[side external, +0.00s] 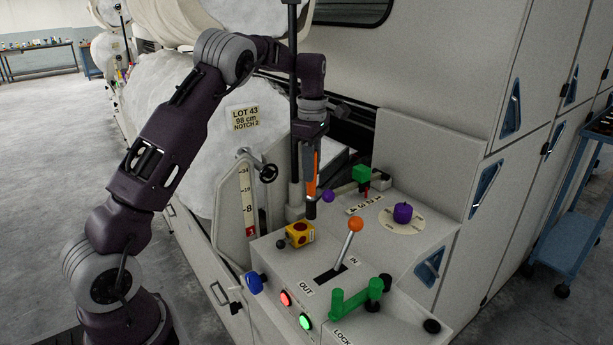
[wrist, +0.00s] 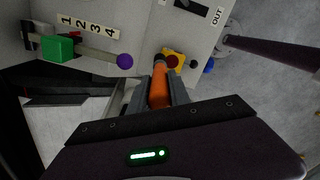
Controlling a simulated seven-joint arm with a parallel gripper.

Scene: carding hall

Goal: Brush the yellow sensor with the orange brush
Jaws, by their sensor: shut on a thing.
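My gripper (side external: 312,165) points down over the machine's console and is shut on the orange brush (side external: 317,162). The brush hangs upright with its dark bristle end downward. In the wrist view the orange handle (wrist: 159,90) sits between my two fingers. The yellow sensor (side external: 300,233) is a small box with dark red round spots on the console top. It also shows in the wrist view (wrist: 178,57), partly hidden by the brush tip. The brush tip is close to the sensor, seemingly just behind it in the side view; I cannot tell whether they touch.
A lever with an orange ball (side external: 355,224) stands right of the sensor. A purple ball (side external: 328,196) and a green block (side external: 361,174) are behind; a purple knob (side external: 402,213) sits on a dial. A green handle (side external: 350,300) and blue knob (side external: 254,283) are in front.

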